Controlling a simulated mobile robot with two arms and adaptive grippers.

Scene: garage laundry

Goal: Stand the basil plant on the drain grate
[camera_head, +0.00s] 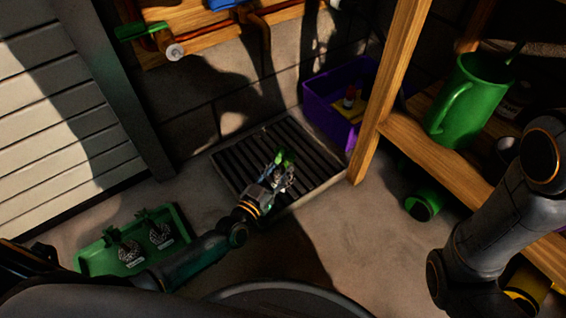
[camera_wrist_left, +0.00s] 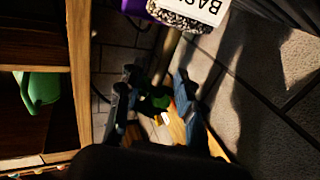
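My left gripper (camera_head: 281,179) is over the drain grate (camera_head: 240,169), a dark slatted panel in a pale frame on the floor. Bright green leaves (camera_head: 283,157) show at its fingertips. In the left wrist view a speckled pot with a white label starting "BAS" (camera_wrist_left: 205,10) is cut off by the top edge, outside the gap between the fingers. The left fingers (camera_wrist_left: 155,90) are apart there, with green visible between or behind them. The gripper largely hides the pot in the head view, so I cannot tell whether it touches the grate.
A green tray (camera_head: 92,262) with two potted plants is at the lower left. A purple crate (camera_head: 327,122) stands behind the grate. Floor in front of the grate is clear.

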